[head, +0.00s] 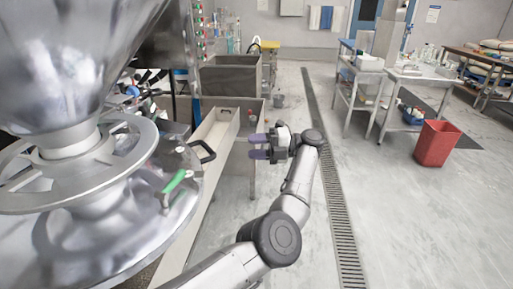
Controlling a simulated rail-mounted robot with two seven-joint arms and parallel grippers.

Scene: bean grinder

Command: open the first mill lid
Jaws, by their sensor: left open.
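A large shiny metal mill (130,225) fills the left side of the head view, with a metal hopper (70,55) above it and a spoked handwheel (60,170) around its neck. A green-handled lever (175,181) and a black loop handle (203,153) sit at its right rim. I cannot tell where the lid's edges run, but nothing there looks raised. My left gripper (258,146) is open and empty, its purple fingertips pointing left toward the black handle, apart from it by a short gap. My right gripper is not in view.
A long pale trough (214,130) and a grey bin (231,77) stand behind the mill. Metal carts (420,76) and a red bin (436,144) stand at the right.

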